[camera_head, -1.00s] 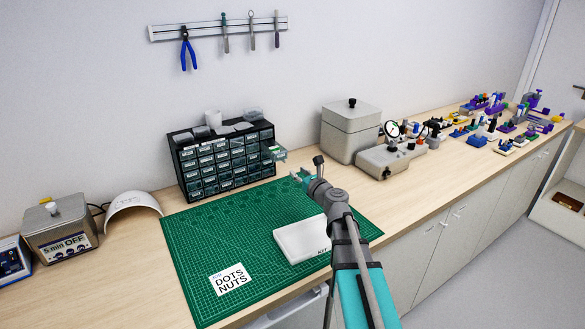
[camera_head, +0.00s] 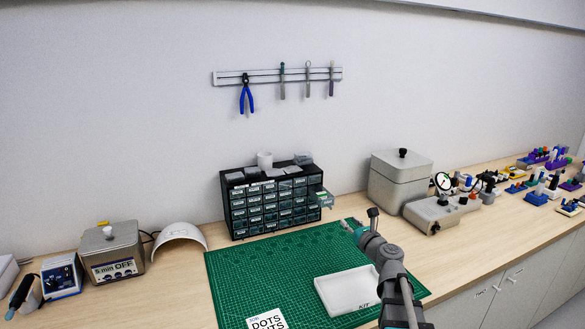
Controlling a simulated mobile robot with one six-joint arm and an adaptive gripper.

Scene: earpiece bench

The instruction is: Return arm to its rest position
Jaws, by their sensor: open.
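My gripper (camera_head: 350,225) is at the end of my arm, above the right part of the green cutting mat (camera_head: 240,280). Its jaws are open and hold nothing that I can see. It is in front of and to the right of the dark drawer cabinet (camera_head: 233,212). One drawer (camera_head: 324,199) at the cabinet's right side sticks out, a little behind my gripper. A white kit tray (camera_head: 340,290) lies on the mat, left of my forearm.
A grey lidded box (camera_head: 398,185) and a gauge device (camera_head: 440,210) stand right of my arm. Several coloured fixtures (camera_head: 545,185) are at the far right. A timer box (camera_head: 110,250) and a white curved cover (camera_head: 180,243) stand at left. Tools hang on a wall rail (camera_head: 278,75).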

